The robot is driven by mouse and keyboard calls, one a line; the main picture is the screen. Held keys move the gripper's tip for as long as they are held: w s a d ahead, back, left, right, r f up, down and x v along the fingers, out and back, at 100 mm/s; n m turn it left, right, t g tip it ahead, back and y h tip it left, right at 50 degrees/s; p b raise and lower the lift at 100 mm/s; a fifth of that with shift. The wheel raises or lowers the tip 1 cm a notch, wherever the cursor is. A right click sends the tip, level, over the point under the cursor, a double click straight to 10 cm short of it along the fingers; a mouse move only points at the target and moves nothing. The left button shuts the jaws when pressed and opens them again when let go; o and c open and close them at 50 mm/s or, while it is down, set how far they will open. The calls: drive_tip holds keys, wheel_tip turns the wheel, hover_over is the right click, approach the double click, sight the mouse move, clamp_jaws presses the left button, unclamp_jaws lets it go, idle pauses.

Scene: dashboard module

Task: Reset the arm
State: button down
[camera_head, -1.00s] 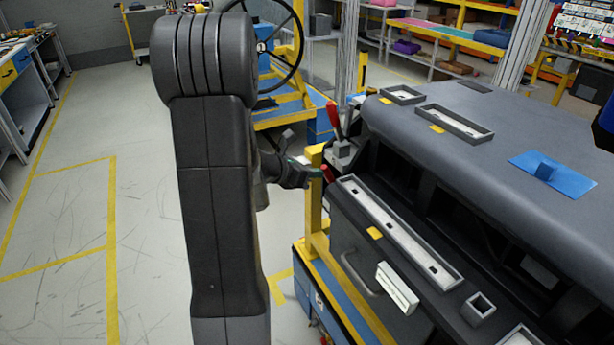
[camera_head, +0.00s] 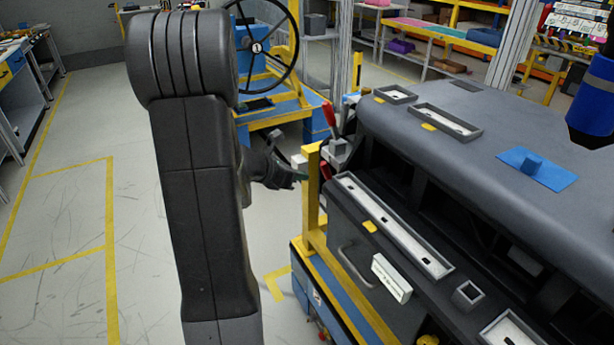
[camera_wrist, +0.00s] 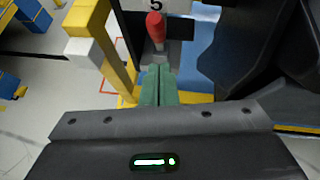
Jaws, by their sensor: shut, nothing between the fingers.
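My arm (camera_head: 195,190) stands large in the left half of the head view. My gripper (camera_head: 296,175) is beside the yellow post of the dashboard stand, partly hidden behind my arm. In the wrist view my gripper's green fingers (camera_wrist: 158,84) are together with nothing between them. A red-handled toggle clamp (camera_head: 330,118) stands close by at the dashboard's left end. In the wrist view a red handle (camera_wrist: 155,28) lies just beyond the fingertips; I cannot tell whether they touch.
The dark dashboard module (camera_head: 500,135) fills the right side, on a yellow stand (camera_head: 311,190). A blue plate (camera_head: 536,168) lies on its top. A steering wheel (camera_head: 262,45) is behind. The floor at the left (camera_head: 75,220) is clear.

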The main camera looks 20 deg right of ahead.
drive_tip(key=v, duration=0.8)
drive_tip(key=shift+r, duration=0.6)
approach(322, 169)
wheel_tip(322, 169, down, 4)
drive_tip(key=d, duration=0.3)
drive_tip(key=w+d, duration=0.1)
drive_tip(key=d, duration=0.1)
drive_tip(key=shift+w+r, duration=0.1)
drive_tip(key=shift+w, duration=0.05)
